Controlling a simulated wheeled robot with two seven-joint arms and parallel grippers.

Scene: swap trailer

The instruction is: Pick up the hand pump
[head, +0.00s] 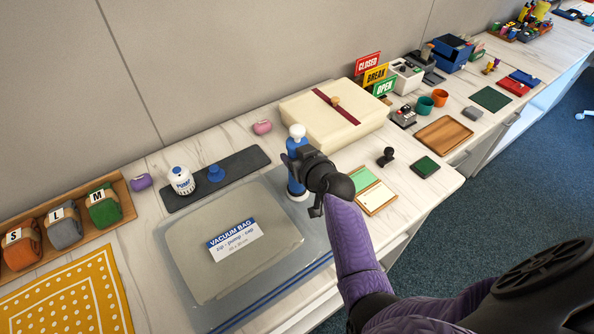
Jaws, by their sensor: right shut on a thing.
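The hand pump (297,186) is a blue upright cylinder with a white knob on top and a white foot. It stands at the right edge of the vacuum bag (196,225), a clear bag with a grey filling and a blue-and-white label. My right gripper (300,168) is shut around the pump's blue body. The fingers partly hide the pump, and I cannot tell whether its foot touches the bag or the counter. My left gripper is not in view.
A dark grey mat (241,165) behind the bag holds a white jar (181,181) and a blue cap (215,173). A cream box (345,121) with a red band stands behind the pump. A green-and-white wooden case (373,190) and black stamp (386,157) lie to the right.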

